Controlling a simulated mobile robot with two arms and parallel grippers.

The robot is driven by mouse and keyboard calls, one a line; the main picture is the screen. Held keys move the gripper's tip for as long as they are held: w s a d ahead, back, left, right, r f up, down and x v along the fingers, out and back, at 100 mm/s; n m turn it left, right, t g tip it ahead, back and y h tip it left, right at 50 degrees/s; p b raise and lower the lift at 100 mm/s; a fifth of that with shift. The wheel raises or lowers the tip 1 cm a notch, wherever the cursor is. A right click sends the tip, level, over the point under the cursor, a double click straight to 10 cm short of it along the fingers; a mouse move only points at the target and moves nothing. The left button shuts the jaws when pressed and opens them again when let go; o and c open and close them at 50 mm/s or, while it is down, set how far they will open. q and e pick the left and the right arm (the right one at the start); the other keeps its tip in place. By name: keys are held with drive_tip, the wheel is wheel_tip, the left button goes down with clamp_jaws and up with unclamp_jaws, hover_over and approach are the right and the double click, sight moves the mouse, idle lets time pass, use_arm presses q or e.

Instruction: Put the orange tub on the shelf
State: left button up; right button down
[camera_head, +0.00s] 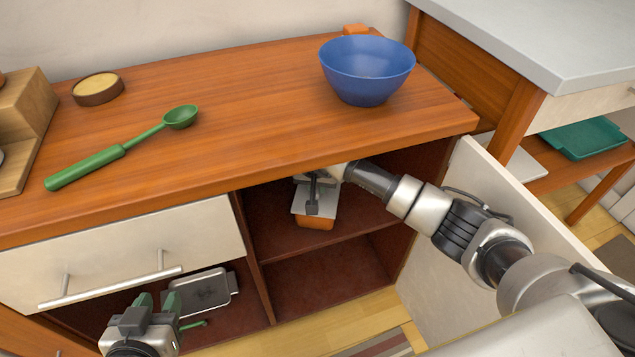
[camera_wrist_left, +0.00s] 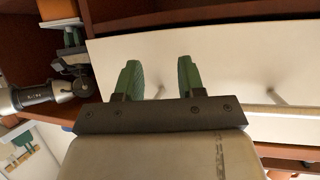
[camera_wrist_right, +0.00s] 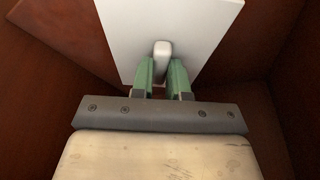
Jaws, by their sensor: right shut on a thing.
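The orange tub (camera_head: 315,222) is inside the open cabinet compartment, above its middle board. Its pale flat lid (camera_head: 300,205) also fills the top of the right wrist view (camera_wrist_right: 200,30). My right gripper (camera_wrist_right: 164,75) is inside the compartment, shut on the white knob of the tub's lid. The orange body is hidden under the lid in that view. Whether the tub touches the board cannot be told. My left gripper (camera_head: 157,308) is in front of the drawer, empty, its green fingers apart in the left wrist view (camera_wrist_left: 155,80).
The cabinet door (camera_head: 450,240) stands open at the right, beside my right arm. A blue bowl (camera_head: 367,70), a green scoop (camera_head: 120,150) and a round dish (camera_head: 98,90) are on the counter. A grey tray (camera_head: 205,292) lies in the lower left compartment. The compartment below the tub looks empty.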

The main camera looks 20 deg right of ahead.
use_arm(q)
drive_tip(key=shift+w+d+r+t, duration=0.1)
drive_tip(key=shift+w+r+t, duration=0.1)
drive_tip(key=shift+r+t, duration=0.1)
use_arm(e)
drive_tip(key=shift+f, duration=0.1)
drive_tip(key=c, duration=1)
unclamp_jaws()
drive_tip(key=shift+c, duration=0.2)
use_arm(q)
drive_tip(key=shift+w+r, duration=0.2)
use_arm(e)
drive_tip(key=shift+s+r, duration=0.1)
drive_tip(key=shift+r, duration=0.45)
use_arm(q)
drive_tip(key=s+a+f+g+y+p, duration=0.1)
drive_tip(key=s+a+f+g+p, duration=0.1)
drive_tip(key=s+f+g, duration=0.3)
drive_tip(key=shift+s+a+f+g+y, duration=0.3)
drive_tip(key=shift+s+a+g+y, duration=0.15)
drive_tip(key=shift+s+g, duration=0.65)
use_arm(e)
drive_tip(key=s+a, duration=0.5)
drive_tip(key=s, duration=0.5)
drive_tip(key=shift+s+a, duration=0.25)
drive_tip(key=shift+s, duration=0.15)
use_arm(q)
drive_tip(key=shift+s, duration=0.15)
